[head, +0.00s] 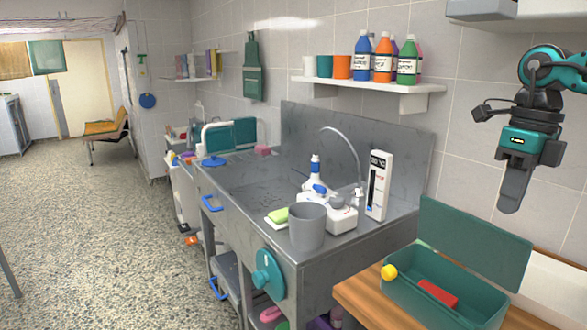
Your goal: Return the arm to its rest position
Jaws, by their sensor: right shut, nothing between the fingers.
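My right gripper (510,205) hangs at the upper right of the head view, pointing down. Its fingers are together with nothing between them. It is in the air above the open green box, apart from it and from the wall behind. Its dark and teal arm comes in from the right edge. My left gripper is not in the head view.
A green box (440,306) with its lid up, holding a red block (437,293), stands on a wooden top (362,297). A metal sink counter (262,221) bears a grey bucket (307,228) and bottles. A wall shelf (375,92) holds several bottles.

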